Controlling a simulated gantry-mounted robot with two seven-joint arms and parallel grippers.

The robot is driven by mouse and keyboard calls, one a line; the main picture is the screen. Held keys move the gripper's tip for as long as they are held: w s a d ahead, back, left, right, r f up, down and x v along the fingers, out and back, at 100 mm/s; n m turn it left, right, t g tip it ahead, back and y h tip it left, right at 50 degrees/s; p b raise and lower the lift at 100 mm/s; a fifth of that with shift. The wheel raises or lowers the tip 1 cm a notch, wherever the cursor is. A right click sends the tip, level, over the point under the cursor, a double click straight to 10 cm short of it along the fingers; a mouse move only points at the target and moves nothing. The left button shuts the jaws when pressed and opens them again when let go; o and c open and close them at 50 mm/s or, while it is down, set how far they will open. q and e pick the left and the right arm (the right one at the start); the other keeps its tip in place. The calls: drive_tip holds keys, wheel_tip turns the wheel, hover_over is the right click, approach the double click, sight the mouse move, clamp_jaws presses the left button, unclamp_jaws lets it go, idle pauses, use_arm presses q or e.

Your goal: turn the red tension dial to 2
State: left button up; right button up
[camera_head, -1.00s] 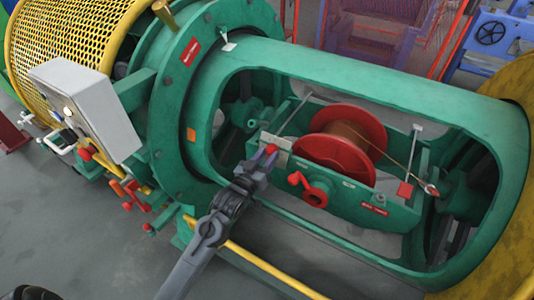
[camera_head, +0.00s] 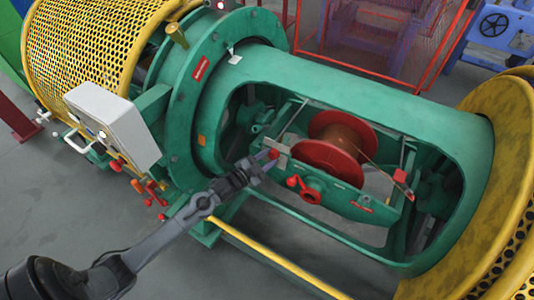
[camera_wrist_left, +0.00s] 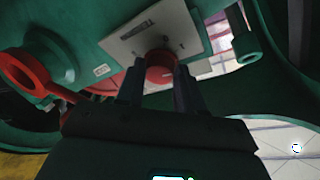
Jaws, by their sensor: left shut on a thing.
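The red tension dial (camera_wrist_left: 162,66) is a small round red knob on a pale plate (camera_wrist_left: 130,42) with dark marks, on the green cradle. In the head view the dial (camera_head: 273,154) shows as a red spot at the tip of my left gripper (camera_head: 263,160). In the left wrist view the two dark fingers of my left gripper (camera_wrist_left: 160,80) stand on either side of the dial, shut on it. My right gripper is not in view.
A red handle (camera_head: 305,188) sits on the cradle right of the dial. A red spool (camera_head: 328,165) lies behind it. The green tube frame (camera_head: 350,75) surrounds the opening. A yellow rail (camera_head: 270,262) runs in front, and a grey control box (camera_head: 112,122) stands left.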

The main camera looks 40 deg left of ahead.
use_arm(q)
drive_tip(key=shift+a+r+m+p, duration=0.1)
drive_tip(key=shift+r+m+p, duration=0.05)
drive_tip(key=shift+m+p, duration=0.85)
drive_tip(key=shift+m+g, duration=0.3)
drive_tip(key=o, duration=1)
drive_tip(key=shift+o, duration=0.2)
drive_tip(key=shift+s, duration=0.55)
drive_tip(key=s+r+p, duration=0.1)
drive_tip(key=s+p, duration=0.1)
drive_tip(key=s, duration=0.7)
drive_tip(key=shift+s+a+r, duration=0.25)
drive_tip(key=shift+a, duration=0.2)
